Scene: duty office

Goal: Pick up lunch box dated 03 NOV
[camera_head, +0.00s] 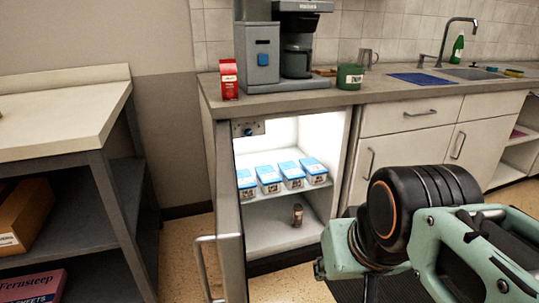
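Several small lunch boxes with blue-and-white lids stand in a row on the upper shelf of an open, lit fridge: the far left one (246,183), the second (268,179), the third (291,175) and the far right one (313,171). Each has a label on its front, but the dates are too small to read, so I cannot tell which is dated 03 NOV. Teal and black parts of my arm fill the lower right, in front of the cabinets. I see no gripper fingertips, and nothing of mine touches the boxes.
The fridge door (230,250) stands open toward me at the left of the opening. A small brown jar (297,215) stands on the lower fridge shelf (270,237). The counter (390,95) above holds a coffee machine (262,55), red packet (229,80) and green mug (350,77).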

